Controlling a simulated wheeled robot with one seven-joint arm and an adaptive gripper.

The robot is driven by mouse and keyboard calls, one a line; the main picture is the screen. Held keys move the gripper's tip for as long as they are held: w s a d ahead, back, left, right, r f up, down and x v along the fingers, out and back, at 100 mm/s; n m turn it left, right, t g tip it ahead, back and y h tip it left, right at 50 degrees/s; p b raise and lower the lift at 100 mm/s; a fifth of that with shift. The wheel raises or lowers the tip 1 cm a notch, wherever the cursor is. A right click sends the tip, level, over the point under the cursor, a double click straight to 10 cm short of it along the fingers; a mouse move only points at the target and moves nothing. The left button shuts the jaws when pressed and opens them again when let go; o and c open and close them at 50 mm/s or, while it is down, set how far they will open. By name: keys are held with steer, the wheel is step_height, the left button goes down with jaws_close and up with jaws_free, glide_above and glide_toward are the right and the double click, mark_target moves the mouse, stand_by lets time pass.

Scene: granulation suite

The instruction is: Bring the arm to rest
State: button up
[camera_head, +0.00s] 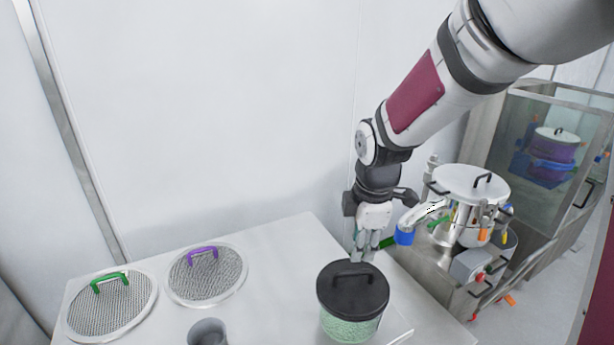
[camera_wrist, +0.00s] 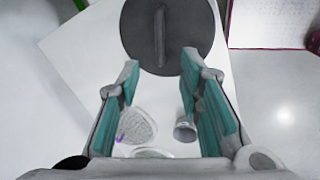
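My arm reaches down from the upper right in the head view. My gripper (camera_head: 366,250) hangs just above and behind a clear container of green granules (camera_head: 349,328) with a black lid (camera_head: 340,295). In the wrist view, my gripper's teal-padded fingers (camera_wrist: 160,80) stand apart with nothing between them. The round lid and its bar handle (camera_wrist: 160,38) lie beyond the fingertips there. In the head view the lid sits on the container; I cannot tell whether a fingertip touches it.
On the white table (camera_head: 262,262) lie a green-handled mesh sieve (camera_head: 112,308) and a purple-handled one (camera_head: 206,277). A grey cup (camera_head: 207,333) stands at the front. A steel machine with a white lid (camera_head: 468,184) stands right of my gripper. A glass-walled cabinet (camera_head: 515,125) is behind it.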

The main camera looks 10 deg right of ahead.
steer(key=s+r+m+t, duration=0.1)
steer(key=s+r+m, duration=0.6)
steer(key=s, duration=0.3)
steer(key=s+r+m+t, duration=0.2)
steer(key=s+r+m, duration=0.5)
steer(key=s+m, duration=0.2)
steer(key=shift+s+d+r+m, duration=0.2)
steer(key=shift+s+m, duration=0.2)
steer(key=shift+s, duration=0.2)
